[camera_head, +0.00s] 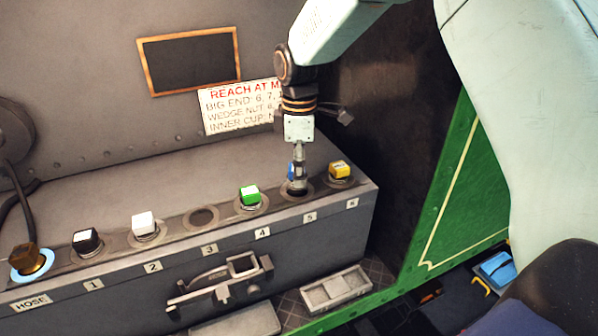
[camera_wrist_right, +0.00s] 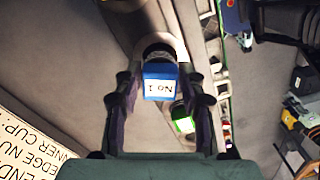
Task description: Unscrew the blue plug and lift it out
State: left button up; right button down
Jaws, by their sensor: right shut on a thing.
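The blue plug (camera_head: 290,172) is at the position marked 5 on the grey bench, partly hidden by my right gripper (camera_head: 297,175). In the right wrist view the blue head (camera_wrist_right: 160,82), labelled "No 1", sits between the two dark fingers of my right gripper (camera_wrist_right: 162,84). The gripper is shut on it from above. A dark round stem shows between the head and the ring of its hole. I cannot tell how far the stem is in the hole. My left gripper is not in view.
Green (camera_head: 249,195) and yellow (camera_head: 340,169) plugs flank it. White (camera_head: 145,224) and black (camera_head: 87,241) plugs stand farther left. Hole 3 (camera_head: 202,217) is empty. A brown hose fitting (camera_head: 30,260) is at far left. A green panel (camera_head: 470,205) rises right of the bench.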

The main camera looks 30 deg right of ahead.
jog(key=shift+r, duration=2.45)
jog(key=shift+f, duration=0.1)
